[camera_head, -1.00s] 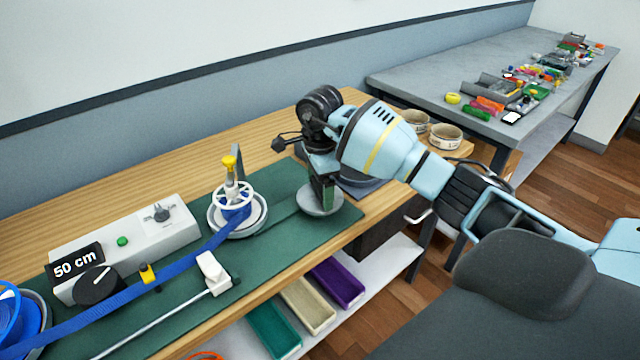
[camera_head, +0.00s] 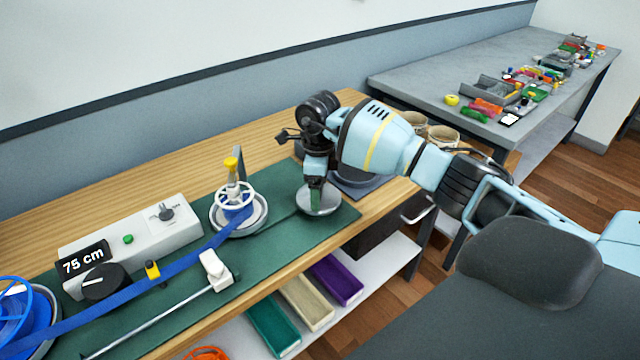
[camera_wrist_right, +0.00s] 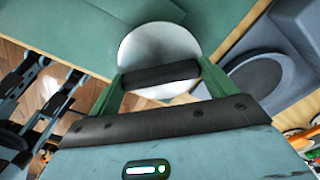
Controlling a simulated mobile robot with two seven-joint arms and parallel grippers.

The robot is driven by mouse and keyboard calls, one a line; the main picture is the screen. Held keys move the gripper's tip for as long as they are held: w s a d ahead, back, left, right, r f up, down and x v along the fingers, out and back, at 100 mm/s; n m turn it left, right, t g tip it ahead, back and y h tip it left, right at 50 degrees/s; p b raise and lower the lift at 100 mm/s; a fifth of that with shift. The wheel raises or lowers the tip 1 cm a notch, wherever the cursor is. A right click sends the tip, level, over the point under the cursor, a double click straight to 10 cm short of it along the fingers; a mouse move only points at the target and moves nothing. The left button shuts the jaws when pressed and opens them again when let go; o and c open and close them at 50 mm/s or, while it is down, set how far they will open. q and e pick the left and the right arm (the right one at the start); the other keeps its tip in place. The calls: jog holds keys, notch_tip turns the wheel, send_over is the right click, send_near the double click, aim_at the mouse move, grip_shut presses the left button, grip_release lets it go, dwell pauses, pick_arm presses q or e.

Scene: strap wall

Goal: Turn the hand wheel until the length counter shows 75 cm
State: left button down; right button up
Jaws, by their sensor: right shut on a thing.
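The length counter (camera_head: 84,258) on the pale control box reads "75 cm". The hand wheel, a round grey disc (camera_head: 326,208), lies on the green mat at the right of the bench; it also shows as a pale disc in the wrist view (camera_wrist_right: 160,48). My right gripper (camera_head: 316,190) points down over the disc and is shut on its handle. In the wrist view a dark bar (camera_wrist_right: 160,75) spans between the green fingers. The blue strap (camera_head: 130,290) runs from the lower-left reel to the white-spoked reel (camera_head: 236,208). My left gripper is out of view.
The control box (camera_head: 150,230) has a black dial (camera_head: 105,282), a green button (camera_head: 128,239) and a switch. A white slider (camera_head: 215,268) sits on a metal rod. Coloured trays (camera_head: 337,279) lie on the shelf below. Two round containers (camera_head: 442,136) stand beyond my arm.

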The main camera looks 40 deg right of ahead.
dwell(0.4)
jog(key=o, duration=0.9)
jog(key=shift+c, duration=0.2)
jog(key=shift+r, duration=3.95)
